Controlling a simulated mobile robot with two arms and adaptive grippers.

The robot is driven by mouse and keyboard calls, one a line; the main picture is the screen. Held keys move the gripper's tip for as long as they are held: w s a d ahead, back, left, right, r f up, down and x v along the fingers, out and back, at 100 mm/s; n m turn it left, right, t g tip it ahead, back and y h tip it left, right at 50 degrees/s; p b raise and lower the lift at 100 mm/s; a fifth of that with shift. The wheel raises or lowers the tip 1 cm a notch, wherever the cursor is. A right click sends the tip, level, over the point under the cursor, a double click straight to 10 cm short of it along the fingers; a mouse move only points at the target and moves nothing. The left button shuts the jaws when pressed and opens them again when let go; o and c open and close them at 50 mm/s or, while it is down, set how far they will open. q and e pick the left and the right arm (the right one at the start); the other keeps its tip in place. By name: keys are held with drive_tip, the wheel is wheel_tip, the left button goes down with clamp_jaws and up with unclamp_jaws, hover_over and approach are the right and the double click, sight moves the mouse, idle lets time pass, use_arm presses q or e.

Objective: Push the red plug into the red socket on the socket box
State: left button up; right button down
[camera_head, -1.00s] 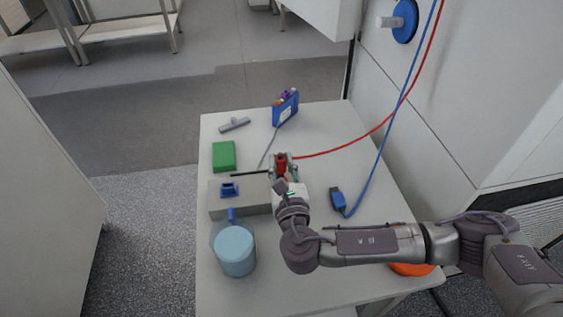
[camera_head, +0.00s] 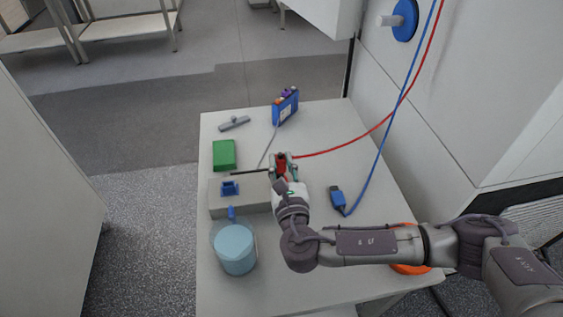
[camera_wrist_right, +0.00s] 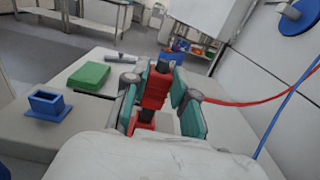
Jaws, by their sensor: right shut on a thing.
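The red plug (camera_head: 281,161) is between the fingers of my right gripper (camera_head: 283,166), which is shut on it. In the right wrist view the plug (camera_wrist_right: 156,88) stands upright between the green finger pads, its red cable leaving to the right. Below it the red socket (camera_wrist_right: 144,122) is partly visible; a dark part lies between the two, and I cannot tell how deep the plug sits. The grey socket box (camera_head: 219,209) also carries a blue socket (camera_head: 229,188). My gripper and wrist hide the box's right part. My left gripper is not in view.
A blue plug (camera_head: 338,199) on a blue cable lies right of my right gripper. A green block (camera_head: 224,155), a grey tool (camera_head: 234,124) and a blue holder (camera_head: 286,107) are farther back. A light-blue container (camera_head: 235,250) stands in front of the box. An orange ring (camera_head: 411,268) lies near my arm.

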drive_tip(key=shift+f+b, duration=0.3)
drive_tip(key=shift+f, duration=0.3)
idle(0.4)
idle(0.8)
drive_tip(key=shift+f, duration=0.75)
idle(0.4)
drive_tip(key=c, duration=0.9)
unclamp_jaws()
drive_tip(key=shift+o, duration=0.2)
drive_tip(key=shift+s, duration=0.1)
